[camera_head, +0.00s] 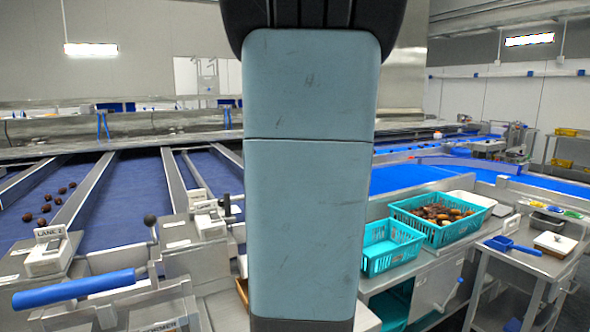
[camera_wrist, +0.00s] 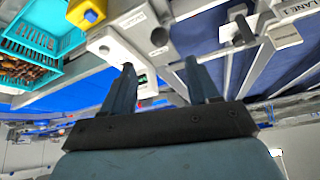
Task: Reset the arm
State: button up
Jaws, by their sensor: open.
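My gripper (camera_wrist: 162,84) shows in the wrist view with its two fingers apart and nothing between them. That view is turned over, with the ceiling and walls at the bottom. A white box with a small display lies behind the fingertips, and I cannot tell how far off it is. In the head view my blue-grey arm fills the middle from top to bottom, and my gripper is not visible there. The arm hides the centre of the work area.
A teal crate of dates (camera_head: 437,219) and an emptier teal crate (camera_head: 391,247) stand on the right bench. A steel cart (camera_head: 527,262) with a blue scoop (camera_head: 512,246) is at far right. Blue lanes (camera_head: 130,200), one carrying several dates, run at left behind a blue-handled lever (camera_head: 75,288).

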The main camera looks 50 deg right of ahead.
dwell(0.3)
jog(key=s+a+f+n+y, duration=0.1)
jog(key=s+a+n, duration=0.1)
jog(key=a, duration=1.2)
jog(key=s+a+n+y, duration=0.1)
jog(key=s+a+n, duration=0.15)
jog(key=a, duration=1.15)
jog(key=s+a+f+n+y, duration=0.1)
jog(key=s+a+f+n, duration=0.1)
jog(key=s+a+f, duration=0.2)
jog(key=shift+s+a+f, duration=0.15)
jog(key=shift+s+a, duration=1.7)
jog(key=shift+a, duration=0.7)
jog(key=shift+n, duration=0.25)
